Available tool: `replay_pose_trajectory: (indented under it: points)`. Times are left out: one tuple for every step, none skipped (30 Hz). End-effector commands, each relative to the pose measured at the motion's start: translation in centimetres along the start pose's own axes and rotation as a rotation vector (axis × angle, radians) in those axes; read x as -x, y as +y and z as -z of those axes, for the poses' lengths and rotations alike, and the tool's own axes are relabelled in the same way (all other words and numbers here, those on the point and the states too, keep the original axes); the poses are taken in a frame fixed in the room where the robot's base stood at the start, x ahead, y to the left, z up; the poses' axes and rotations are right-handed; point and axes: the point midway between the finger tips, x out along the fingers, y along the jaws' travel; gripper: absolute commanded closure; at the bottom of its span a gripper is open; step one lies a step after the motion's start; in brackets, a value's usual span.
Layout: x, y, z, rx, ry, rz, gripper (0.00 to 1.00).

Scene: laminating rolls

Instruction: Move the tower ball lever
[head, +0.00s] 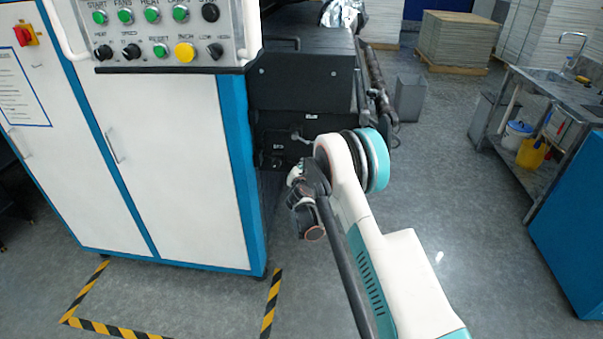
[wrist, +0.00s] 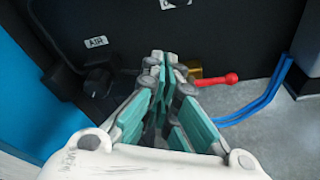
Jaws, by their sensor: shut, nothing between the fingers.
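A red lever with a rounded end (wrist: 225,79) sticks out to the right from a brass-coloured fitting (wrist: 195,73) on the dark machine panel in the wrist view. It looks like the ball lever; I cannot make it out in the head view. My gripper (wrist: 165,60) is shut, with its teal-padded fingers converging and nothing between them. Its tips are just left of the brass fitting and partly overlap it in the picture. Whether they touch it I cannot tell. In the head view my arm hides much of the area around the gripper.
A black knob (wrist: 97,82) sits left of the fingers below a small label (wrist: 96,42). Blue hoses (wrist: 262,100) run at the right. The white cabinet with blue edges (head: 170,165) stands left of my arm. Grey floor (head: 440,190) is clear at the right.

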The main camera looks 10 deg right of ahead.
Motion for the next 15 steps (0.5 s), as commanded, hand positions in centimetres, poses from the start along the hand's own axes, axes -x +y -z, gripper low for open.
replay_pose_trajectory:
  points:
    - [-1.1,-0.1,0.2,-0.001,0.0,0.001,1.0]
    - [-1.6,-0.2,0.2,-0.001,0.0,0.001,1.0]
    - [-2.3,-0.1,0.2,-0.001,0.0,0.001,1.0]
    - [-2.8,-0.1,0.2,-0.001,0.0,0.001,1.0]
    - [-3.3,-0.1,0.2,-0.001,0.0,0.001,1.0]
    - [-4.0,-0.1,0.2,-0.001,0.0,0.001,1.0]
    - [-3.9,-0.1,-0.2,0.0,0.0,0.001,1.0]
    - [-3.6,0.0,-0.7,0.0,0.0,0.001,1.0]
    - [-3.4,0.0,-1.1,0.0,0.0,0.001,1.0]
    - [-3.2,-0.1,-1.4,0.0,0.0,0.001,1.0]
    - [-3.1,-0.1,-1.8,-0.001,0.0,0.001,1.0]
    - [-3.0,-0.1,-2.1,-0.001,0.0,0.001,1.0]
    - [-2.9,-0.1,-2.4,-0.001,0.0,0.0,1.0]
    - [-2.8,-0.1,-2.7,-0.001,0.0,0.0,1.0]
    - [-2.7,-0.1,-3.0,-0.001,0.0,0.0,1.0]
